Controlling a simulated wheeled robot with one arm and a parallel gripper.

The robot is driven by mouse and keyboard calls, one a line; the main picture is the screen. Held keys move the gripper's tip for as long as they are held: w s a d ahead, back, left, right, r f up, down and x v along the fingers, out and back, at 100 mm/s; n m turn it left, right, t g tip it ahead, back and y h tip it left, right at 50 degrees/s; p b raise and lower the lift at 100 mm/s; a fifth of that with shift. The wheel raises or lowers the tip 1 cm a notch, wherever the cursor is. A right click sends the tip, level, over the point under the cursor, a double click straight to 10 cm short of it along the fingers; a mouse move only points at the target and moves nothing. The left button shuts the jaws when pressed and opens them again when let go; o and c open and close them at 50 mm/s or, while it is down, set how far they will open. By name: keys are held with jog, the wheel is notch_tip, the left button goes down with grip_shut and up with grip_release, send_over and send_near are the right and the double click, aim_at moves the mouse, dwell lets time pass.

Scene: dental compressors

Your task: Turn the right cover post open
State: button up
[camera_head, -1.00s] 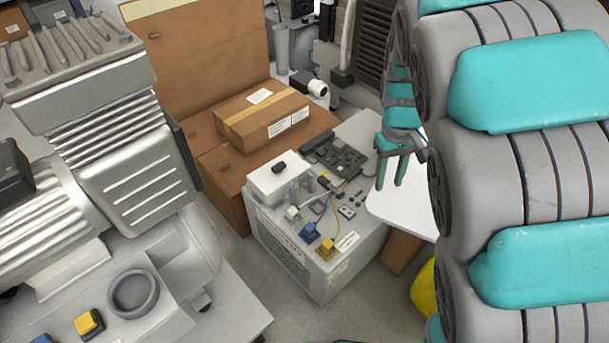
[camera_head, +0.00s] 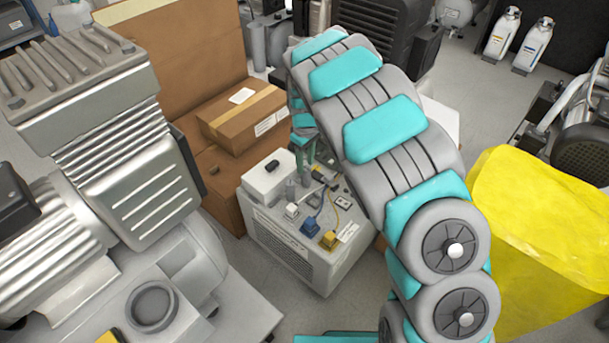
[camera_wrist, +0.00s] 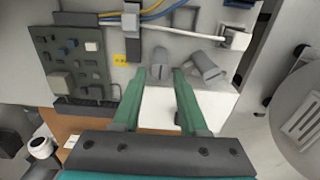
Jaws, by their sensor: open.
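The compressor unit (camera_head: 287,250) is a pale box with small parts on top. Two short grey cover posts show in the wrist view: one upright (camera_wrist: 160,62), just beyond my fingertips, and one tilted (camera_wrist: 207,67) to its right. In the head view a grey post (camera_head: 291,188) stands beside the white block (camera_head: 266,180); my gripper partly hides the area behind it. My gripper (camera_wrist: 169,76) is open, its green fingers pointing at the posts with nothing held. It also shows in the head view (camera_head: 301,160), low over the unit's top. Contact with a post cannot be told.
A circuit board (camera_wrist: 75,65) and cables (camera_wrist: 160,12) lie near the posts. Blue (camera_head: 310,228) and yellow (camera_head: 329,239) connectors sit at the unit's front edge. A cardboard box (camera_head: 240,118) is behind left, a large motor (camera_head: 110,130) at left, a yellow bag (camera_head: 540,235) at right.

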aim_at(305, 176)
notch_tip(305, 176, down, 6)
jog(key=shift+f+p, duration=0.2)
jog(key=shift+p, duration=0.1)
jog(key=shift+c, duration=0.4)
grip_shut()
